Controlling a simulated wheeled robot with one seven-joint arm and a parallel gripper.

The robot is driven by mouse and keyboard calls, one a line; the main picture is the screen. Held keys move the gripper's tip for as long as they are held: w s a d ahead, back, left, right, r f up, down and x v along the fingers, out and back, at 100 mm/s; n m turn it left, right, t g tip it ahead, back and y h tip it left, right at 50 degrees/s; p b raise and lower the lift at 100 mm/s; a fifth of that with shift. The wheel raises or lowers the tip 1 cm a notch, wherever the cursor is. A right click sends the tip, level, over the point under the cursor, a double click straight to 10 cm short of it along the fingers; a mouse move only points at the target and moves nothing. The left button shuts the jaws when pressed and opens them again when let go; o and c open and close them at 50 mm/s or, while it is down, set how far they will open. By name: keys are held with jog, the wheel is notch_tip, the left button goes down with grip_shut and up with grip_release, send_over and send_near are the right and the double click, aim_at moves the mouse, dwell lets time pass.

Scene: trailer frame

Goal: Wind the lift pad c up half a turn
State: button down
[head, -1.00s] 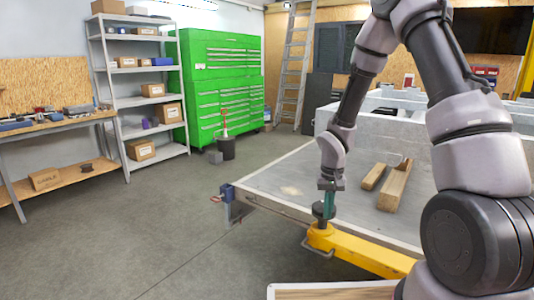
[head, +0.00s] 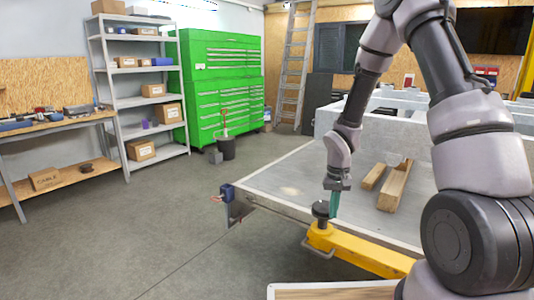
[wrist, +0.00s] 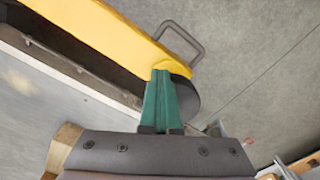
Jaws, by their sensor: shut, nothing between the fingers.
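The lift pad (head: 320,209) is a dark round disc on a short post at the end of the yellow lift arm (head: 352,247). My gripper (head: 333,214), with teal fingers, is shut and empty. It points down just right of the pad in the head view. In the wrist view, the fingers (wrist: 160,74) reach over the yellow arm (wrist: 120,40) and hide part of the dark pad (wrist: 189,98). I cannot tell whether they touch it. No lettering on the pad is visible.
The grey trailer deck (head: 290,190) lies behind the pad, with two wooden blocks (head: 394,188) (head: 374,177) on it. A blue clamp-like fitting (head: 228,192) sits at its corner. A wire handle (head: 318,247) sticks out beside the yellow arm. The floor at left is open.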

dwell(0.3)
notch_tip(320, 180, up, 6)
jog(key=shift+s, duration=0.3)
dwell(0.4)
jog(key=shift+d, duration=0.1)
jog(key=w+d+f+n, duration=0.3)
jog(key=f+n, duration=0.3)
jog(key=n, duration=1.2)
jog(key=shift+w+a, duration=0.1)
jog(key=shift+a, duration=0.15)
dwell(0.6)
